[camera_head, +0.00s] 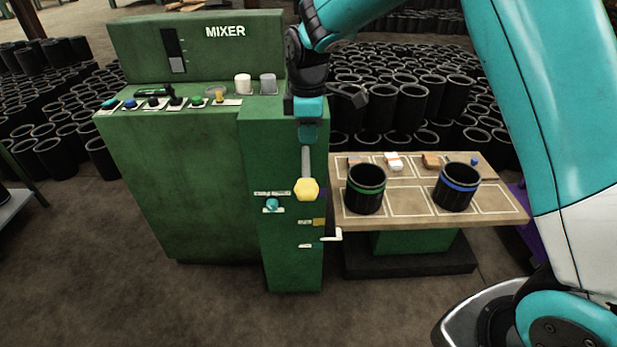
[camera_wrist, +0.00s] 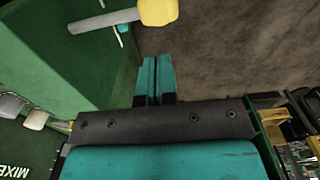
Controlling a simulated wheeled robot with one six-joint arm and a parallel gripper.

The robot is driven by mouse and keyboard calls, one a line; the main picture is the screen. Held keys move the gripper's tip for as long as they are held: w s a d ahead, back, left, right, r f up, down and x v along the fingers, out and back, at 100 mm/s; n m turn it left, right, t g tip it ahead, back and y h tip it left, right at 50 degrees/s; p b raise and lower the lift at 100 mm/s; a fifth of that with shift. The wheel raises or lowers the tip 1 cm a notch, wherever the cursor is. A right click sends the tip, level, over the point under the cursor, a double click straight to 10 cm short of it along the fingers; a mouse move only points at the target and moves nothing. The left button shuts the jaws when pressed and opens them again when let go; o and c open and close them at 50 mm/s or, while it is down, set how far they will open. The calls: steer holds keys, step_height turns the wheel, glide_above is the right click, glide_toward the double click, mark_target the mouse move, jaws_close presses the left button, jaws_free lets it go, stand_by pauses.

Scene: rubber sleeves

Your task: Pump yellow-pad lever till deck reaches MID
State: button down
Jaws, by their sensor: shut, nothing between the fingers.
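The lever has a yellow pad (camera_head: 308,189) on the end of a grey rod (camera_head: 306,162) at the green column's front. The pad (camera_wrist: 158,12) and rod also show at the top of the wrist view. My gripper (camera_head: 307,135) points down, its teal fingers closed together and empty. In the head view it covers the rod's upper end; in the wrist view the fingertips (camera_wrist: 157,62) are apart from the pad. The wooden deck (camera_head: 402,213) carries two black sleeves, one green-banded (camera_head: 365,202), one blue-banded (camera_head: 457,198). A white pointer (camera_head: 332,236) sits between two small unreadable labels, below the orange mark (camera_head: 319,222).
The green mixer cabinet (camera_head: 180,170) stands at left, with buttons and two cups on top. A teal knob (camera_head: 272,205) is on the column left of the pad. Many black sleeves stand behind. Brown floor in front is clear.

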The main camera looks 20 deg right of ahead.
mark_target(308, 186)
step_height(308, 186, down, 13)
steer(key=p, duration=0.2)
steer(key=shift+r+p, duration=0.1)
steer(key=shift+p, duration=0.25)
